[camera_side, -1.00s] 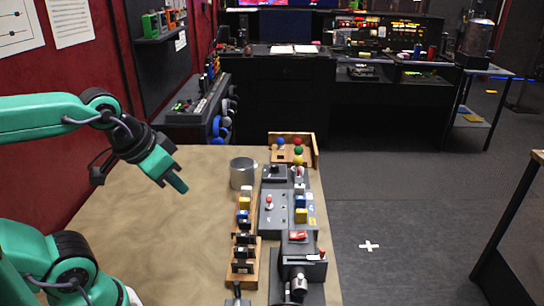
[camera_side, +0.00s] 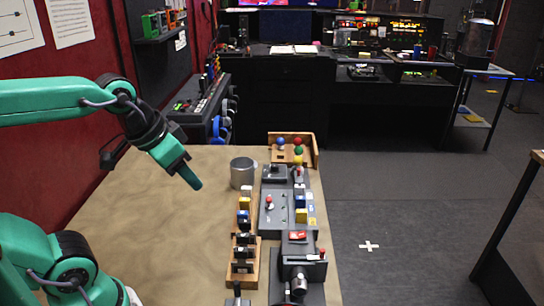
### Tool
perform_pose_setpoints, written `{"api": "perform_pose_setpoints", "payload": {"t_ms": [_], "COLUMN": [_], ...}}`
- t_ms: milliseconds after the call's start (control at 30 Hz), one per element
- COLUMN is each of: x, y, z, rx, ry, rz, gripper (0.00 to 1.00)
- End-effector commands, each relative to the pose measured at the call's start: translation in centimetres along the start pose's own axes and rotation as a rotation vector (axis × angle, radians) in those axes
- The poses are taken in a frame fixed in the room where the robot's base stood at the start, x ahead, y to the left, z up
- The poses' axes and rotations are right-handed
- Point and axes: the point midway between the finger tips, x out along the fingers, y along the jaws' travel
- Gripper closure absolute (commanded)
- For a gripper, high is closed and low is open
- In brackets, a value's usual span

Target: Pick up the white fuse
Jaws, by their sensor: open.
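A small white block (camera_side: 246,191), which looks like the white fuse, stands at the far end of a wooden rack (camera_side: 237,222) on the table. My gripper (camera_side: 194,181) is open and empty. It hangs above the table to the left of the rack, apart from the white fuse, with its fingers pointing down and right. The gap between its fingers is hard to see from this side.
A grey metal cup (camera_side: 243,172) stands just beyond the rack. Grey panels (camera_side: 272,215) with switches and coloured buttons lie to its right. A wooden holder with coloured balls (camera_side: 281,151) is at the back. The table (camera_side: 160,230) left of the rack is clear.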

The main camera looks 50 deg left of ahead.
Motion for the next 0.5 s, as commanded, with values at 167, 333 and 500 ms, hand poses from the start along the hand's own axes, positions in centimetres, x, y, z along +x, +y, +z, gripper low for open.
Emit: {"api": "perform_pose_setpoints", "payload": {"t_ms": [167,333,500], "x": [0.3,0.9,2.1], "y": [-0.2,-0.4,-0.6], "z": [-3.2,-6.4,-9.5], "rx": [0.060,0.125,0.189], "ry": [-0.041,-0.081,-0.122], "rz": [0.003,0.009,0.017], "gripper": [0.58,0.58,0.58]}}
